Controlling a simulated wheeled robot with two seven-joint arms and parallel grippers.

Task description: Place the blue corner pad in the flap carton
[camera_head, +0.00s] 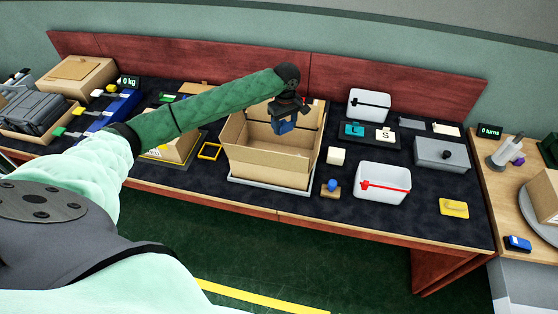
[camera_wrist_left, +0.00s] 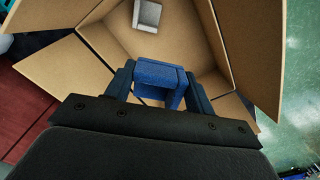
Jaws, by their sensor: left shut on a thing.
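My left gripper (camera_head: 284,121) is above the open flap carton (camera_head: 268,165), its fingers pointing down into the opening. It is shut on the blue corner pad (camera_wrist_left: 160,76), which shows between the two fingers in the left wrist view. In that view the carton (camera_wrist_left: 100,65) lies below with its flaps spread, and a whitish-grey piece (camera_wrist_left: 147,14) lies inside it on the floor. Whether the pad is below the carton's rim I cannot tell. My right gripper is not in view.
A red back panel (camera_head: 400,84) runs behind.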

